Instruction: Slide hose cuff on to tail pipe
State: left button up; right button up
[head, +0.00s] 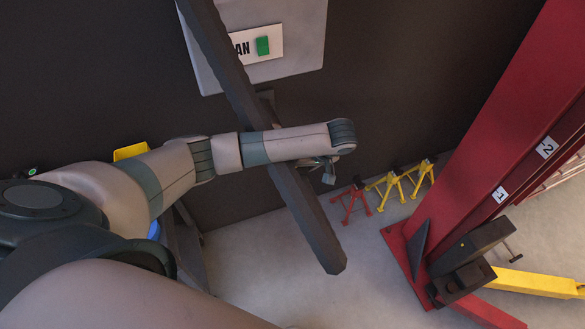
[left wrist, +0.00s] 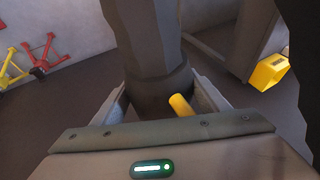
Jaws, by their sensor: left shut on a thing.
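The dark hose (head: 232,62) runs slantwise from the top of the head view, passes behind my left arm and shows again below it. In the left wrist view the hose (left wrist: 147,38) leads into a wider dark cuff (left wrist: 150,88) with a yellow handle (left wrist: 180,104). My left gripper (left wrist: 160,98) is shut on the cuff, one finger on each side. In the head view my left gripper (head: 325,172) is mostly hidden under my wrist. I see no tail pipe in either view. My right gripper is not in view.
A red lift post (head: 490,150) stands at the right, with a yellow arm (head: 540,283) low beside it. Red and yellow stands (head: 390,186) stand by the dark wall. Bare floor (head: 350,290) lies below.

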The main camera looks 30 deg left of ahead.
pick_arm(q)
jog(key=shift+d, duration=0.1)
jog(key=shift+s+d+r+p, duration=0.1)
jog(key=shift+s+d+p, duration=0.4)
jog(key=shift+p, duration=0.3)
jog(key=s+d+p, duration=0.9)
jog(key=d, duration=0.2)
jog(key=shift+s+f, duration=0.2)
jog(key=shift+f, duration=0.15)
dwell(0.6)
dwell(0.6)
